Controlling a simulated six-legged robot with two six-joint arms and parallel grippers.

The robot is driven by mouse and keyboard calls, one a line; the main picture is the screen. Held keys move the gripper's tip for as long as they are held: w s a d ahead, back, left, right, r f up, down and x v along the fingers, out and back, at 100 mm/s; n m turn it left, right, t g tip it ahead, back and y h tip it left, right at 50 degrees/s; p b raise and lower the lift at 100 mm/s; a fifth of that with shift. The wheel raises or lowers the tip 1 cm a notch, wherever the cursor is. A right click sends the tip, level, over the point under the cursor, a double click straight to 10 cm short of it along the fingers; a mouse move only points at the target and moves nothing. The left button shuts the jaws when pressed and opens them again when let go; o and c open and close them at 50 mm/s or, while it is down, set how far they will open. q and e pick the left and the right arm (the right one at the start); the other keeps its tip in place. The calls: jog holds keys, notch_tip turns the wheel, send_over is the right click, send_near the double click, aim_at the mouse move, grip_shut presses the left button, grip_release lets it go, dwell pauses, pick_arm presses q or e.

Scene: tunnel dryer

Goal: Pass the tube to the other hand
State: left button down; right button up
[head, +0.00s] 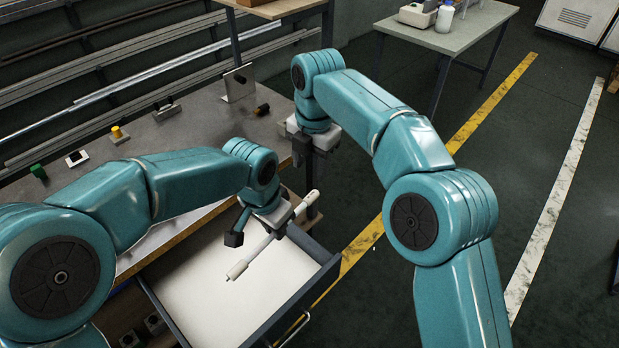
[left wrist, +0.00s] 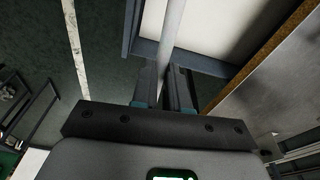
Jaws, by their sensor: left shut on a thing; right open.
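The tube (head: 240,266) is a thin white rod with thicker ends, held slantwise above an open drawer in the head view. My left gripper (head: 276,228) is shut on it near its middle. In the left wrist view the tube (left wrist: 173,32) runs up from between the fingers of the left gripper (left wrist: 166,85). My right gripper (head: 309,162) is open, pointing down close to the tube's upper right end. Its fingers are dark and partly hidden, so I cannot tell whether they touch the tube.
The open drawer (head: 318,277) with a pale floor lies below the tube. The metal worktop (head: 190,122) behind carries small switches and a bracket (head: 238,84). A side table (head: 455,38) stands at the back right. The dark floor on the right is clear.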

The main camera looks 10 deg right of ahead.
aim_at(269, 237)
pick_arm(q)
jog(key=shift+a, duration=0.15)
pick_arm(e)
notch_tip(269, 237, down, 8)
jog(key=shift+w+a, duration=0.2)
jog(key=shift+a, duration=0.1)
jog(key=shift+f, duration=0.1)
grip_shut()
pick_arm(q)
jog(key=c, duration=1)
grip_release()
jog(key=r, duration=0.4)
jog(key=s+r, duration=0.1)
jog(key=r, duration=0.3)
jog(key=a+r, duration=0.1)
jog(key=r, duration=0.3)
jog(key=shift+s, duration=0.15)
